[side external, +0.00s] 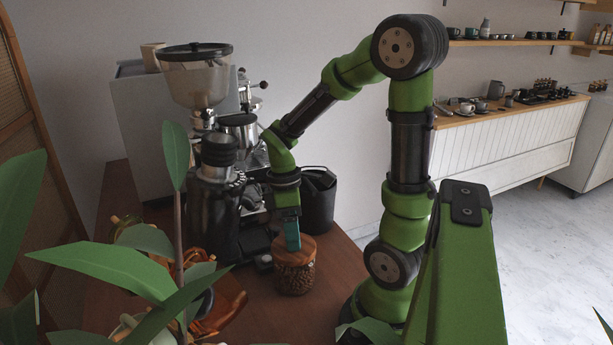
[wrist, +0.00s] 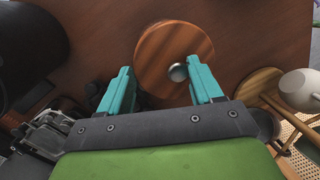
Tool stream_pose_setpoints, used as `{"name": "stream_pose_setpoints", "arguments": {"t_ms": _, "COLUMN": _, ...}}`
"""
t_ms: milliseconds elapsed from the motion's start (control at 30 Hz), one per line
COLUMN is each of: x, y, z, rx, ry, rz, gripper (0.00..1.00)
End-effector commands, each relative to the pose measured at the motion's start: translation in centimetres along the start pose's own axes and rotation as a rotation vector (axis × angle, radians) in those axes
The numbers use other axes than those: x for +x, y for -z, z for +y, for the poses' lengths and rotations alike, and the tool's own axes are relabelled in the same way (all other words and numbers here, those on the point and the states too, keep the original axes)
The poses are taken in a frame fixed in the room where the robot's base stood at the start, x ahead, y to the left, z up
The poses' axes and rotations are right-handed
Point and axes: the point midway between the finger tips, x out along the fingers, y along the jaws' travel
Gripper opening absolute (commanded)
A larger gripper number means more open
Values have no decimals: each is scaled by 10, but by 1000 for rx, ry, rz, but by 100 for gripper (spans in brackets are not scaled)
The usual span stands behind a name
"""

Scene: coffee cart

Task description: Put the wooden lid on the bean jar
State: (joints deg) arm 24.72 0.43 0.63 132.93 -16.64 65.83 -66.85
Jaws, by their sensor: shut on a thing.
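The wooden lid (side external: 303,254) is round and brown and sits level at the mouth of the bean jar (side external: 294,281), a glass jar full of brown beans. I cannot tell whether a thin gap is left between them. My gripper (side external: 292,246) points down over the lid and is shut on it. In the wrist view, the lid (wrist: 160,50) has a small metal knob (wrist: 178,72) close to the right finger. The teal fingers of my gripper (wrist: 160,68) stand apart there, on either side of the knob. The lid hides the jar in that view.
A coffee grinder (side external: 197,82) and a black bin (side external: 319,202) stand behind the jar on the brown counter (side external: 335,262). A leafy plant (side external: 120,275) fills the front left. In the wrist view, a white cup (wrist: 300,90) is at the right.

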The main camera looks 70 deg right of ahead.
Motion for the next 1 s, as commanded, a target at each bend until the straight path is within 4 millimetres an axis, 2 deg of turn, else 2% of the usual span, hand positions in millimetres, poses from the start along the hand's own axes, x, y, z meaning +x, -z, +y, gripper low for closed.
{"name": "stream_pose_setpoints", "arguments": {"t_ms": 900, "x": 3, "y": 0, "z": 0, "rx": 0, "ry": 0, "rz": 0, "gripper": 35}}
{"name": "stream_pose_setpoints", "arguments": {"t_ms": 933, "x": 3, "y": 0, "z": 0, "rx": 0, "ry": 0, "rz": 0, "gripper": 68}}
{"name": "stream_pose_setpoints", "arguments": {"t_ms": 1000, "x": 3, "y": 0, "z": 0, "rx": 0, "ry": 0, "rz": 0, "gripper": 78}}
